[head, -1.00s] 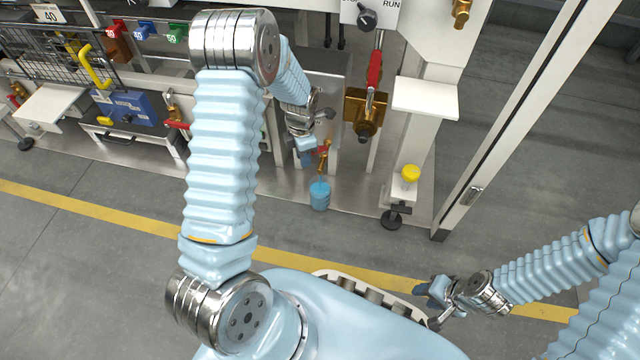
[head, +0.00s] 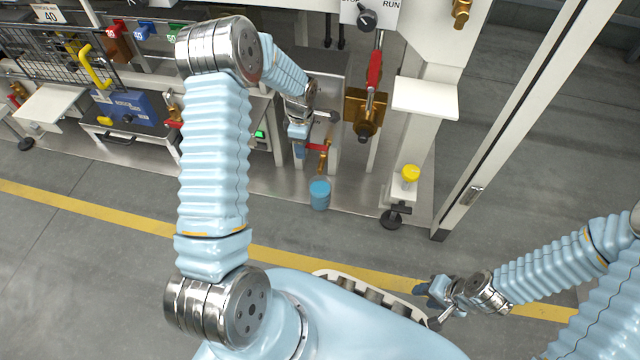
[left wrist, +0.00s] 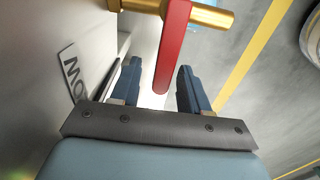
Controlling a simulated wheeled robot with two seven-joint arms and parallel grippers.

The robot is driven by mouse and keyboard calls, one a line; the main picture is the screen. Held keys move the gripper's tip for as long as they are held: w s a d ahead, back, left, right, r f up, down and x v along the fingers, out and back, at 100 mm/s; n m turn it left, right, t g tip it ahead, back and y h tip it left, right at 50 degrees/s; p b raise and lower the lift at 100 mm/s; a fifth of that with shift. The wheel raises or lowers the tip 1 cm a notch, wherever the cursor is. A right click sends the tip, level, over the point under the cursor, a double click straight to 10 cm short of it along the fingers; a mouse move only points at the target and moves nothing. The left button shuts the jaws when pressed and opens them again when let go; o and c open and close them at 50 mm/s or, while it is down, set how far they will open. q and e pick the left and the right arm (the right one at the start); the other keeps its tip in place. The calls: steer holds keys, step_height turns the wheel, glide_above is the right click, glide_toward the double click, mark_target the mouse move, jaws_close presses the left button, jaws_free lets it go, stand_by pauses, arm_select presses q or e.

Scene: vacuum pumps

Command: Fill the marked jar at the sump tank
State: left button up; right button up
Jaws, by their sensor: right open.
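A blue jar (head: 319,196) stands upright on the metal floor plate below a brass tap (head: 324,160). I cannot make out its mark or fill level. The tap's red lever (head: 316,148) points left, toward my left gripper (head: 301,147). In the left wrist view the red lever (left wrist: 173,45) reaches between the two dark blue fingertips of my left gripper (left wrist: 158,80). The fingers are apart, with a gap on each side of the lever. My right gripper (head: 434,296) is open and empty at the lower right, far from the jar.
A larger brass valve (head: 367,122) with a red handle (head: 374,70) is right of the tap. A blue box (head: 123,107) sits at left. The floor before the yellow line is clear.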

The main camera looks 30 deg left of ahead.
arm_select(q)
steer(key=shift+o, duration=0.2)
steer(key=shift+r, duration=0.1)
steer(key=shift+r+p, duration=0.65)
steer(key=shift+r, duration=0.25)
steer(key=shift+r+p, duration=1.95)
steer(key=shift+r, duration=1.1)
